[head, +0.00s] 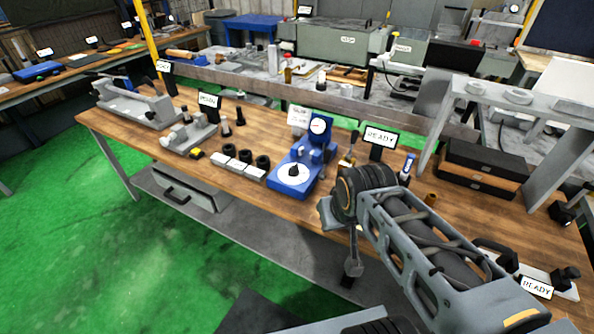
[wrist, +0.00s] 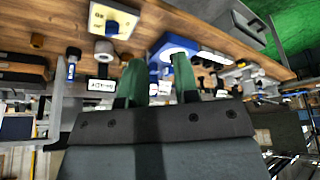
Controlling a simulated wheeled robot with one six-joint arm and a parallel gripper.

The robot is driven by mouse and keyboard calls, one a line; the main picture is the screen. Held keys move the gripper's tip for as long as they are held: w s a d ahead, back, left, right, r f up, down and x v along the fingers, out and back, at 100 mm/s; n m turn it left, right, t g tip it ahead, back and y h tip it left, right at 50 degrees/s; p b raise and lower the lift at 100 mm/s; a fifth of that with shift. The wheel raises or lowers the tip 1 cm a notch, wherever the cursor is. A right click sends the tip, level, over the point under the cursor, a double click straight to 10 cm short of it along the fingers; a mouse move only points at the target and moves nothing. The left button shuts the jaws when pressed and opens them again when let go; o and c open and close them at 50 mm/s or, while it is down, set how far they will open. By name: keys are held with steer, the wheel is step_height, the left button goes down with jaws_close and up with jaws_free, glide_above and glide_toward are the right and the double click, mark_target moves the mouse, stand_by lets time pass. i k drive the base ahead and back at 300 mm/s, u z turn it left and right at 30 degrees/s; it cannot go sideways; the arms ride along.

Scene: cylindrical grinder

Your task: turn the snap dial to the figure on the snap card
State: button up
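The blue snap gauge stand (head: 305,155) is on the wooden bench in the head view. Its low front part carries a white round dial (head: 289,175) with a black knob, the likely snap dial. A white-faced round gauge (head: 319,127) tops its upright. A white card (head: 298,117) stands just behind it, its figure too small to read. In the wrist view, tilted and upside down, my gripper (wrist: 158,62) shows two green fingers apart with nothing between them. A blue base with a white face (wrist: 173,48) shows beyond the fingers, partly hidden by them.
Several black-topped pieces (head: 245,157) stand left of the blue stand. A READY sign (head: 379,137) stands at its right. My arm covers part of the bench's right side.

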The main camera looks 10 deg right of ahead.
mark_target(293, 172)
steer(key=k, duration=1.2)
steer(key=u, duration=0.85)
steer(key=i, duration=1.5)
steer(key=z, duration=0.7)
steer(key=i, duration=0.65)
steer(key=z, duration=0.5)
